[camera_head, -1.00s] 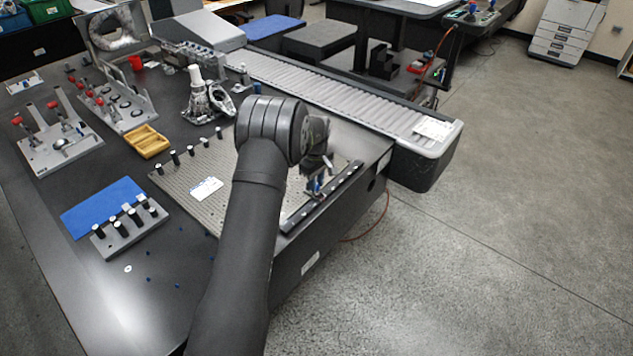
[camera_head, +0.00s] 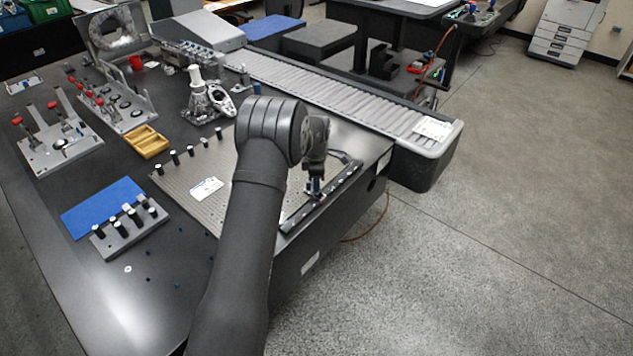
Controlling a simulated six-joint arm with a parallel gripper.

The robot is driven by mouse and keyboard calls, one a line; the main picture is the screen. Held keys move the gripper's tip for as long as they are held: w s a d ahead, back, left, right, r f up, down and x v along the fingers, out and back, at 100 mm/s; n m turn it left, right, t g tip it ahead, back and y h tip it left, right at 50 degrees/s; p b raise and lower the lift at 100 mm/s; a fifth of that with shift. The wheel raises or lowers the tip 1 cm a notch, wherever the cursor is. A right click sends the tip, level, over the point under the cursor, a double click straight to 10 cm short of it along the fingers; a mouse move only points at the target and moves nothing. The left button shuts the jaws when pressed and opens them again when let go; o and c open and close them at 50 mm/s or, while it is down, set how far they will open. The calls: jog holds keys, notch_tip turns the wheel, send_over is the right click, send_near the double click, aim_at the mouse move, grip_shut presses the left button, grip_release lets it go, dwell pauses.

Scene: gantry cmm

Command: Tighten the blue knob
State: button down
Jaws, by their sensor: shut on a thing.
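The blue knob (camera_head: 315,185) is a small blue spot at the black rail (camera_head: 334,190) along the right edge of the perforated plate. My gripper (camera_head: 315,182) points down at the knob and is shut on it. The fingers are small and dark here, and they and the wrist above hide most of the knob. My arm crosses the middle of the view and covers part of the plate.
The perforated plate (camera_head: 181,181) carries a row of black pegs and a white label. A yellow tray (camera_head: 147,141), a blue mat (camera_head: 103,206) and a grey block with black pegs (camera_head: 130,232) lie to the left. A roller conveyor (camera_head: 330,92) runs behind.

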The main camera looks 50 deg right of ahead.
jog(key=shift+r, duration=0.1)
dwell(0.3)
jog(key=c, duration=1.5)
grip_release()
notch_tip(320, 180, up, 17)
jog(key=shift+r, duration=0.2)
notch_tip(320, 180, down, 18)
jog(key=shift+r, duration=0.2)
